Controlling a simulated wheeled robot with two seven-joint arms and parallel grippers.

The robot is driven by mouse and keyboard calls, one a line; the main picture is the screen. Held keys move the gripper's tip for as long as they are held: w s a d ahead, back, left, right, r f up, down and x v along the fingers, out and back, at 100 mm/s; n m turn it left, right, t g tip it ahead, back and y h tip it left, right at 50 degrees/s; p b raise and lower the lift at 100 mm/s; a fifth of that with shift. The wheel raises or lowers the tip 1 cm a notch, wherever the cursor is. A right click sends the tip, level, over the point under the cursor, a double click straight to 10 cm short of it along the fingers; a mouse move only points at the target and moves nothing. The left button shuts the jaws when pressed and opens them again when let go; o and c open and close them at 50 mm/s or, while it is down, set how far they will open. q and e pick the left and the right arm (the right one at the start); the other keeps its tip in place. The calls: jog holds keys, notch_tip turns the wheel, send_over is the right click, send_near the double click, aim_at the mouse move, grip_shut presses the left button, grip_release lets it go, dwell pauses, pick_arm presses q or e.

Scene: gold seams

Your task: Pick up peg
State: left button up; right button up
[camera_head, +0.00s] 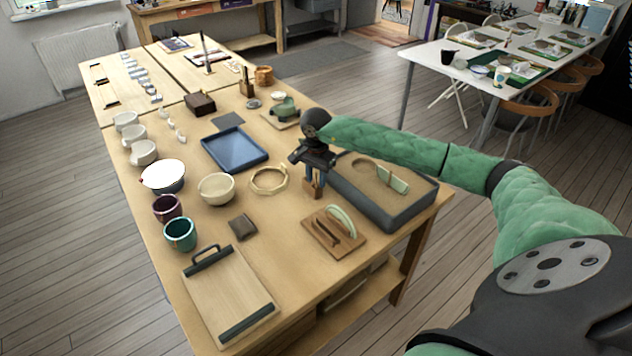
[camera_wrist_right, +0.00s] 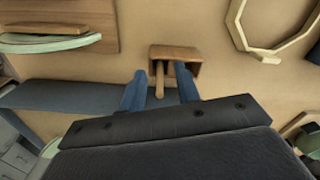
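A small wooden block or box (camera_wrist_right: 190,54) stands on the table, with a light wooden peg (camera_wrist_right: 159,80) and a second short wooden piece at its near side in the right wrist view. I cannot tell if they are joined to it. My right gripper (camera_wrist_right: 160,74) is open, its two blue fingers pointing down at the block. The peg shows between the fingers, with a visible gap on both sides. In the head view my right gripper (camera_head: 314,186) is over the block, which is partly hidden by the fingers. My left gripper is not in view.
A dark grey tray (camera_head: 362,208) lies right beside the gripper. A wooden board with a pale green arched handle (camera_head: 341,222) is in front, and a wooden ring (camera_head: 268,180) is left. A blue tray (camera_head: 235,148) and several bowls and cups stand further left.

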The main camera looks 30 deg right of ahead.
jog(key=shift+f, duration=0.1)
grip_shut()
dwell(0.5)
